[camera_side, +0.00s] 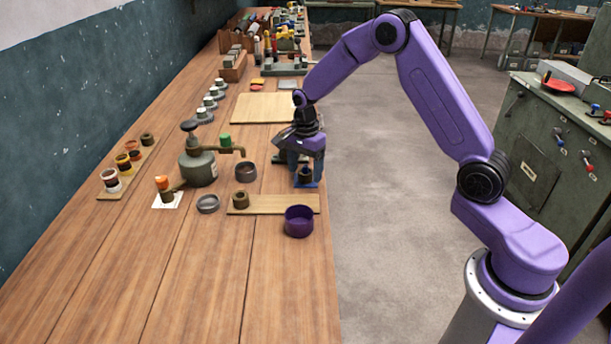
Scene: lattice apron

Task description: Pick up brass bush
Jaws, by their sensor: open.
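A short brass-brown bush (241,201) with a dark hole in its top stands upright on the left end of a wooden board (282,207). A similar brownish bush (148,139) stands at the far end of a narrow strip at the left. I cannot tell for sure which is the brass bush.
A purple bowl (299,221) stands at the board's near right end. An oil can (198,163), a dark bowl (246,171) and a grey ring (208,204) stand nearby. An orange-topped piece stands on white paper (171,204). The near bench (220,290) is clear.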

